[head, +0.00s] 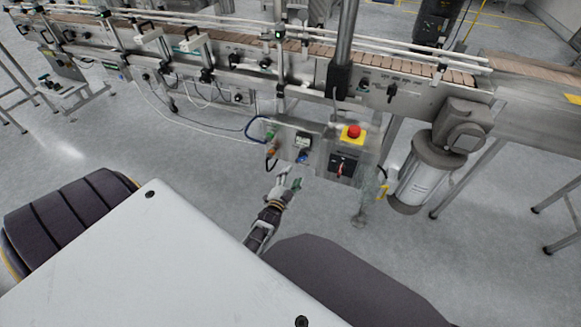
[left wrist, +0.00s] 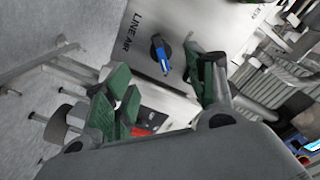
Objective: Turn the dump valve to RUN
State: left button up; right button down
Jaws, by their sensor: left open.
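A valve with a blue handle (left wrist: 162,60) and a black hub sits on a light panel (left wrist: 190,20) marked LINE AIR in the left wrist view. I cannot read a RUN mark near it. In the head view a small blue handle (head: 302,156) shows low on the control box under the conveyor. My left gripper (head: 291,178) is just below and in front of that box, with green-padded fingers. In the left wrist view the gripper (left wrist: 164,90) is open, with the blue handle between and beyond its fingers. No contact shows. My right gripper is not in view.
A red emergency stop (head: 353,131) on yellow and a black switch plate (head: 343,165) are right of the valve. A grey motor cylinder (head: 424,172) stands farther right. The conveyor (head: 250,50) runs above, with loose cables (head: 200,122) at left. Floor (head: 190,175) left of the arm is clear.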

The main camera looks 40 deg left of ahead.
pick_arm(q)
jog(key=shift+s+d, duration=0.1)
jog(key=shift+s, duration=0.45)
dwell(0.4)
